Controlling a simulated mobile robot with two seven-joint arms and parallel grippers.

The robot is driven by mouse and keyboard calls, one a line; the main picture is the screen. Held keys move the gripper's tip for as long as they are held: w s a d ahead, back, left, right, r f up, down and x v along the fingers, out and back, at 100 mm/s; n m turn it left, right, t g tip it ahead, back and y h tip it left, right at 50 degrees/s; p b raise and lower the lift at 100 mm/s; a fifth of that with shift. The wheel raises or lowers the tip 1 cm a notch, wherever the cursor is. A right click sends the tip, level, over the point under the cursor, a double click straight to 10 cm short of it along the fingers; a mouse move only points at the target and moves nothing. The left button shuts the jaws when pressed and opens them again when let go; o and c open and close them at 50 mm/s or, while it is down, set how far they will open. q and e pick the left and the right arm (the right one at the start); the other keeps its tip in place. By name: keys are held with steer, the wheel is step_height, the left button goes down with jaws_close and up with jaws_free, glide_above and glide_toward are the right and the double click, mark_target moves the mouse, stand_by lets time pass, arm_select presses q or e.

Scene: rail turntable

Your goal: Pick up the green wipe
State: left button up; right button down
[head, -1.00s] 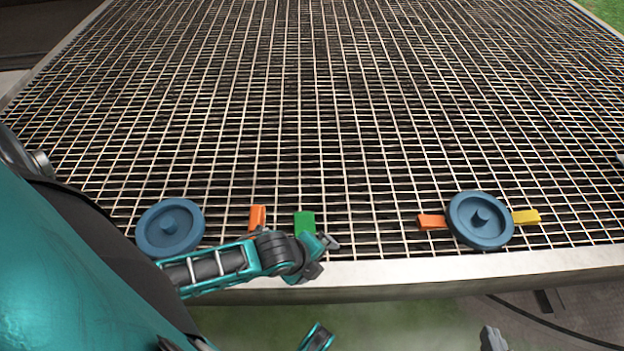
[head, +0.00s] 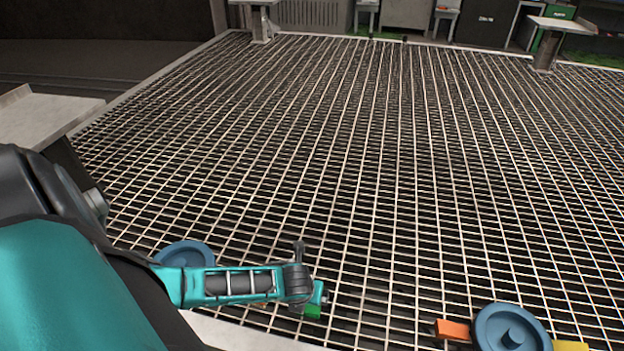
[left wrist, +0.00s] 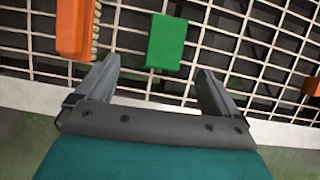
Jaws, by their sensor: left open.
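The green wipe (left wrist: 166,42) is a small green block-like piece lying on the metal grate. In the left wrist view it sits just beyond my left gripper (left wrist: 158,70), whose two fingers are spread apart and empty. The wipe lies ahead of the gap between the fingertips, apart from both. In the head view the wipe (head: 313,311) is partly hidden by my left gripper (head: 322,295), which is at the grate's near edge. My right gripper is in neither current view.
An orange piece with bristles (left wrist: 75,25) lies left of the wipe. Blue round discs lie on the grate at left (head: 186,254) and right (head: 510,328), the right one between an orange piece (head: 452,330) and a yellow piece (head: 570,346). The grate (head: 400,150) beyond is clear.

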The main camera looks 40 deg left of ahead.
mark_target(306, 309)
arm_select(q)
steer(key=b+x, duration=0.1)
steer(key=x, duration=0.2)
steer(key=shift+d+f, duration=0.1)
steer(key=shift+w+f+b, duration=0.15)
steer(key=shift+f+b, duration=0.15)
steer(key=shift+f, duration=0.1)
steer(key=b+x, duration=0.3)
steer(key=x, duration=0.1)
steer(key=shift+w+d+f, duration=0.15)
steer(key=shift+d, duration=0.05)
steer(key=shift+w+f, duration=0.15)
steer(key=shift+f, duration=0.05)
steer(key=shift+a, duration=0.1)
steer(key=shift+c, duration=1.4)
steer(key=c, duration=0.8)
steer(key=shift+c, duration=0.2)
arm_select(e)
steer(key=f, duration=0.1)
steer(key=a+f, duration=0.1)
steer(key=f, duration=0.1)
steer(key=shift+w+a, duration=0.15)
steer(key=shift+w, duration=0.25)
